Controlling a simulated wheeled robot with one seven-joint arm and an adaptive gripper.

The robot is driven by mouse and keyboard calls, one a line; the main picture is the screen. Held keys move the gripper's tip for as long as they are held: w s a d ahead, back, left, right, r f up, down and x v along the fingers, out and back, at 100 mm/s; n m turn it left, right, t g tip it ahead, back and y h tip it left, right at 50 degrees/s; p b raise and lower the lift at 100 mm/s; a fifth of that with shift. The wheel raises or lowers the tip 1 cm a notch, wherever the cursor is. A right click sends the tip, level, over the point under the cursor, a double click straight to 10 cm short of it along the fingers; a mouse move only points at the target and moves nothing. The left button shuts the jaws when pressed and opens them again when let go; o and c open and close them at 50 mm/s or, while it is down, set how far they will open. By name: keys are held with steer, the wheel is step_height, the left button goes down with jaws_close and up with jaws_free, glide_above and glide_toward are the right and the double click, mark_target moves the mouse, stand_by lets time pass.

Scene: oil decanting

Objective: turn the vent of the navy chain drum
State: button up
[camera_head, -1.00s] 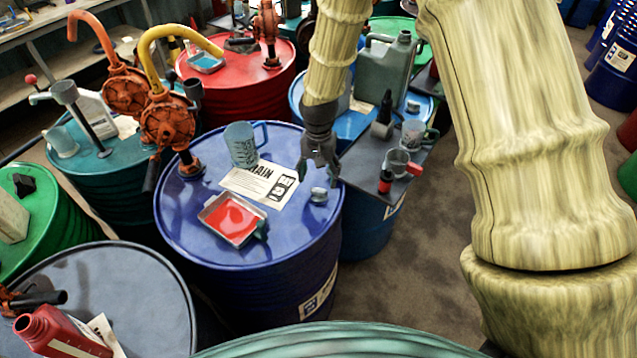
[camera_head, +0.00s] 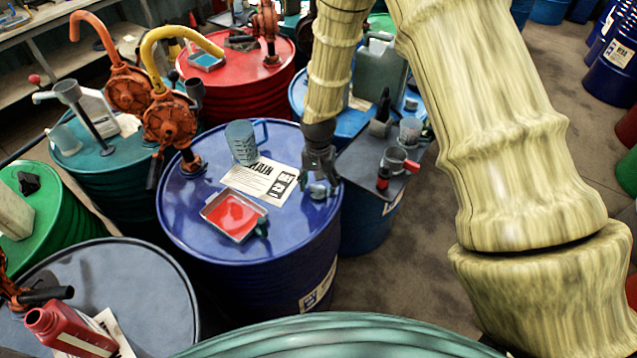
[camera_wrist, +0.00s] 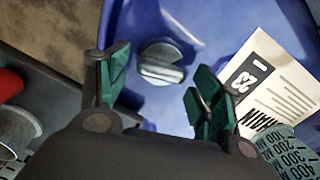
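The navy chain drum (camera_head: 185,225) stands upright in the middle of the head view. Its vent (camera_head: 319,191) is a small grey knob near the right rim of the lid, partly hidden by my fingers in the head view. My gripper (camera_head: 319,180) points down over the vent. In the wrist view the vent (camera_wrist: 160,65) has a raised bar across its top and lies between my green-tipped fingers (camera_wrist: 156,85), which are spread with a gap on each side. My gripper is open and holds nothing.
The lid also carries a measuring jug (camera_head: 241,143), a label sheet (camera_head: 262,182), a tray of red liquid (camera_head: 233,215) and an orange hand pump (camera_head: 169,118). A dark board (camera_head: 360,160) with cups and a bottle sits close on the right.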

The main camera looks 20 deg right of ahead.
steer(key=c, duration=0.8)
steer(key=shift+n, duration=0.3)
steer(key=n+b, duration=0.1)
steer(key=n, duration=0.2)
steer(key=shift+a+n, duration=0.1)
steer(key=shift+n, duration=0.2)
steer(key=n+b, duration=0.1)
steer(key=n, duration=0.3)
steer(key=shift+a, duration=0.1)
steer(key=n, duration=0.5)
steer(key=shift+a, duration=0.1)
steer(key=n, duration=0.4)
steer(key=shift+s+r+n, duration=0.1)
steer(key=shift+n, duration=0.2)
